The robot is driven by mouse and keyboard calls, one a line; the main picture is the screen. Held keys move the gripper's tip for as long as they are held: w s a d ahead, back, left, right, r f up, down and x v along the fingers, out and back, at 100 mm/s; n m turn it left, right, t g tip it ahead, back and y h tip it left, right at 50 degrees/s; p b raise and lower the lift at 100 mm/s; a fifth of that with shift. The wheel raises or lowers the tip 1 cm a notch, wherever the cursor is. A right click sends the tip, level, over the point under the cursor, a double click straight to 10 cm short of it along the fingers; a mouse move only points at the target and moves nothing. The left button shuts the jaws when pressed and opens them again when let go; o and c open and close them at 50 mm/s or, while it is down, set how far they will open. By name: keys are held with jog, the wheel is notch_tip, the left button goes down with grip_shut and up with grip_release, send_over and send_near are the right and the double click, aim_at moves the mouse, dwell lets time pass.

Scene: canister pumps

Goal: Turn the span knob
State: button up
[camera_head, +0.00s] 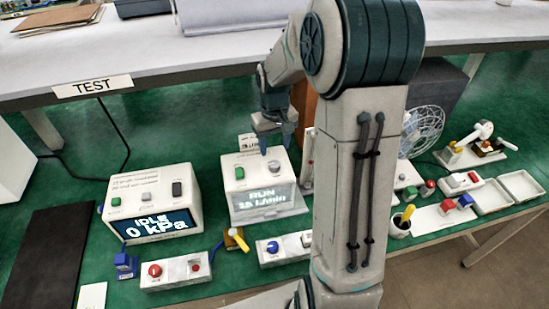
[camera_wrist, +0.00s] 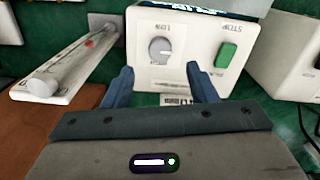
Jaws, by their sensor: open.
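No label reading "span" is legible. A white box with a lit RUN display (camera_head: 263,197) stands under my gripper (camera_head: 276,142). The wrist view shows its top upside down, with a round grey knob (camera_wrist: 159,50) near the word LOW and a green button (camera_wrist: 227,55) near STOP. My gripper (camera_wrist: 161,76) is open and empty, its two blue fingers apart. The grey knob appears between and beyond the fingertips; no contact is visible. Several other knobs are in the head view, including a red knob (camera_head: 155,270) and a blue knob (camera_head: 272,247).
A white box with an IDLE 0 kPa display (camera_head: 152,225) stands to the left. A yellow-handled valve (camera_head: 237,238) is in front. A fan (camera_head: 423,130) and trays (camera_head: 520,185) are at right.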

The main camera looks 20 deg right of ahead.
aim_at(274, 164)
notch_tip(274, 164, down, 7)
jog(key=shift+p, duration=0.4)
jog(key=c, duration=1)
